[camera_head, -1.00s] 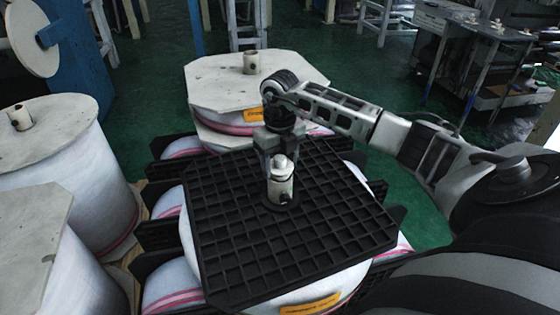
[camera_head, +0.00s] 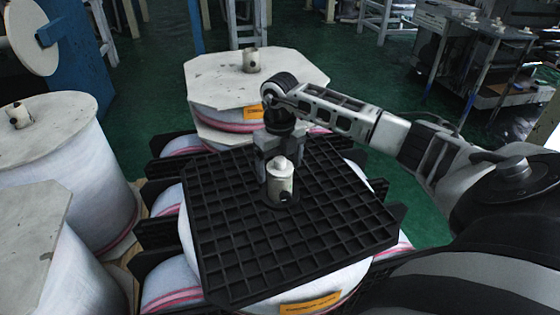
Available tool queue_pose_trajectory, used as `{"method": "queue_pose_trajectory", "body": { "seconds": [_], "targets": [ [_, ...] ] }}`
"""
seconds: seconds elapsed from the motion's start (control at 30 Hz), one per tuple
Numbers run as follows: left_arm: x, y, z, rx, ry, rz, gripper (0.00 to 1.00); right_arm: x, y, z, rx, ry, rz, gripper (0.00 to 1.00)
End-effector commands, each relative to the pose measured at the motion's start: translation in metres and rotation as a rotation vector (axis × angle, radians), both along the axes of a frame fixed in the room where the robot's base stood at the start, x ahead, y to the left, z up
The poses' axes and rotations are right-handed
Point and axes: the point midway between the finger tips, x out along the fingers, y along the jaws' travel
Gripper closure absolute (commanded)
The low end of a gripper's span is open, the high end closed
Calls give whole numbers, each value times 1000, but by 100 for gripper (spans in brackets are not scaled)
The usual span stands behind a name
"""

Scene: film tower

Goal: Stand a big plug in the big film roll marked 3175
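A white big plug (camera_head: 280,182) stands upright in the middle of the black grid board that tops the near film roll (camera_head: 345,285). An orange label (camera_head: 310,304) is on that roll's side, but I cannot read its number. My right gripper (camera_head: 279,165) reaches down from above to the plug's top. Its fingers are around or just behind the plug's upper part, and I cannot tell whether they press on it. Another plug (camera_head: 251,60) stands on the white-topped roll (camera_head: 225,75) behind. My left gripper is not in view.
White rolls (camera_head: 65,165) stand at the left, one with a plug (camera_head: 18,115) on its top. Black grid boards lie under the near roll. A rack (camera_head: 480,60) stands at the back right. Green floor is free behind the rolls.

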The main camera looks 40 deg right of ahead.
Motion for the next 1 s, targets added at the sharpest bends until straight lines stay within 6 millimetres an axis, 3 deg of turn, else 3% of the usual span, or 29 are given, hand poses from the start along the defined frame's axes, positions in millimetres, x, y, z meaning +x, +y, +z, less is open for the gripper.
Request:
{"method": "queue_pose_trajectory", "body": {
  "seconds": [0.23,0.37,0.7,1.0],
  "targets": [
    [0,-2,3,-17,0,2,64,0,0,0,0,1,0,16],
    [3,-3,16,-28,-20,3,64,1,-1,27,-3,-6,-1,16],
    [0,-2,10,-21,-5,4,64,1,0,111,-1,-7,0,16],
    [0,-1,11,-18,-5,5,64,0,0,154,0,-1,0,16]
  ]
}}
